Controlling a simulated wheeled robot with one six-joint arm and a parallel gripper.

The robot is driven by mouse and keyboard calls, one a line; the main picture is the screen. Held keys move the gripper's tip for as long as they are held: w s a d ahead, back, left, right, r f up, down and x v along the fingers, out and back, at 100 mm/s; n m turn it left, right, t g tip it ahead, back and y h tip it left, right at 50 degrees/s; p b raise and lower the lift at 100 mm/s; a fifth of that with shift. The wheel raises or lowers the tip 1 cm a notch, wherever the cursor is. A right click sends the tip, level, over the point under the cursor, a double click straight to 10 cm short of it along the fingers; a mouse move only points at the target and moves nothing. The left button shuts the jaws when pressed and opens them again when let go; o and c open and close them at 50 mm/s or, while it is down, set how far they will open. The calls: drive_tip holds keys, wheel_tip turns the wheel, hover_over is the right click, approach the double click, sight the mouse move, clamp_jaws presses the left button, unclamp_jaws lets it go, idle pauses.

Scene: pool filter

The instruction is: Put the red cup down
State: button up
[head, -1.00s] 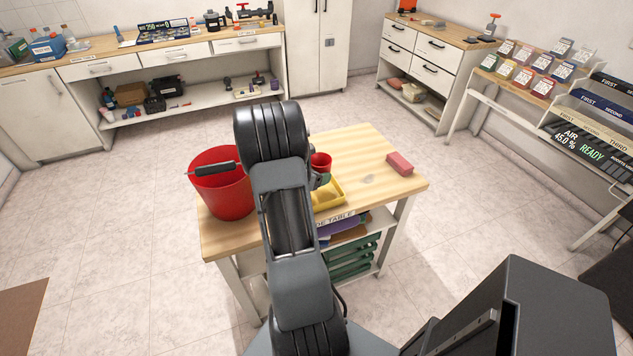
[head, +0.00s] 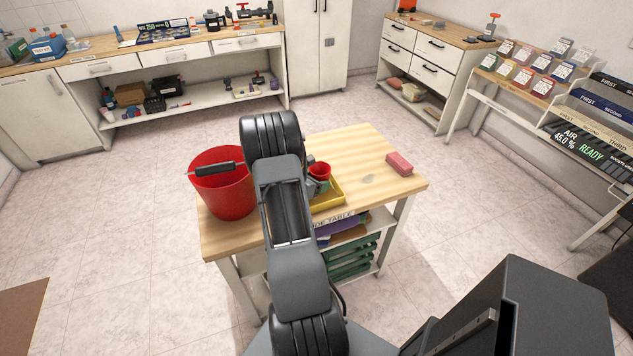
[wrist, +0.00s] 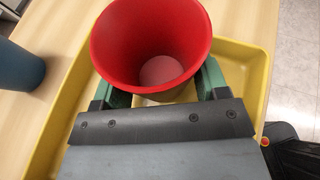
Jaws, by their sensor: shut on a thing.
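The red cup (head: 320,170) is upright and empty. In the wrist view the cup (wrist: 152,40) sits between the two green fingers of my gripper (wrist: 160,90), which is shut on it. The cup is over the yellow tray (head: 335,197) on the wooden side table; the tray also shows around and below it in the wrist view (wrist: 247,62). I cannot tell whether the cup's base touches the tray. In the head view my arm hides most of the gripper and part of the tray.
A large red bucket (head: 222,185) stands left of my arm on the table. A pink-red block (head: 399,164) lies at the right. The table top between tray and block is mostly clear. A dark teal round thing (wrist: 18,66) is beside the tray in the wrist view.

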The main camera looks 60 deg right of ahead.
drive_tip(key=shift+f, duration=0.2)
drive_tip(key=o, duration=1)
drive_tip(key=shift+r, duration=0.1)
drive_tip(key=shift+w+a+r, duration=0.1)
drive_tip(key=shift+a+r, duration=0.1)
drive_tip(key=shift+r, duration=0.1)
drive_tip(key=v, duration=1.1)
drive_tip(key=shift+a+r, duration=0.1)
drive_tip(key=shift+a, duration=0.25)
drive_tip(key=s+a+r+m+t+y, duration=0.1)
drive_tip(key=a+r+m+y, duration=0.3)
drive_tip(key=a, duration=0.7)
drive_tip(key=s+a+r+m+t+y, duration=0.1)
drive_tip(key=a+r+m+t+y, duration=0.2)
drive_tip(key=a+m, duration=0.3)
drive_tip(key=s+a+r+m+t+y, duration=0.1)
drive_tip(key=a+r+m+y, duration=0.4)
drive_tip(key=a, duration=1.1)
drive_tip(key=shift+s+r+m+t+y, duration=0.2)
drive_tip(key=shift+r+m+t+y, duration=0.3)
drive_tip(key=shift+t, duration=0.4)
